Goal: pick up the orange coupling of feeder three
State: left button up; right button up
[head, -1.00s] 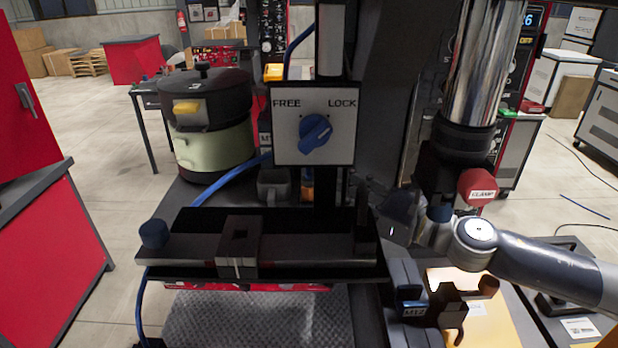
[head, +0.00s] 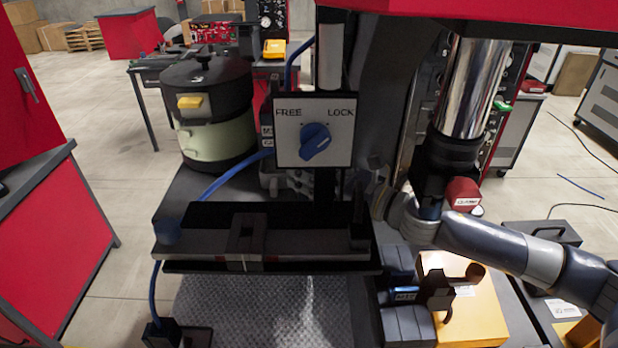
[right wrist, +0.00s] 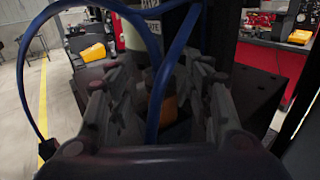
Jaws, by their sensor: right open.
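An orange part (right wrist: 168,108), which looks like the coupling, shows in the right wrist view between the fingers of my right gripper (right wrist: 160,85). A blue hose (right wrist: 160,75) crosses in front of it and hides part of it. The gripper's fingers stand apart on either side and it is open; I cannot tell whether they touch anything. In the head view my right gripper (head: 374,185) reaches in from the right behind the clamp column, mostly in shadow, and the orange part is not visible there. My left gripper is not in view.
A FREE/LOCK dial plate (head: 313,138) stands above a dark rail (head: 200,246). A bowl feeder (head: 212,115) is at the left. A red clamp knob (head: 462,193) and chrome cylinder (head: 472,85) are close to my right arm. A yellow-orange block (head: 470,315) lies below it.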

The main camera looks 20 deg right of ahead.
grip_shut()
jog(key=shift+d+r, duration=0.15)
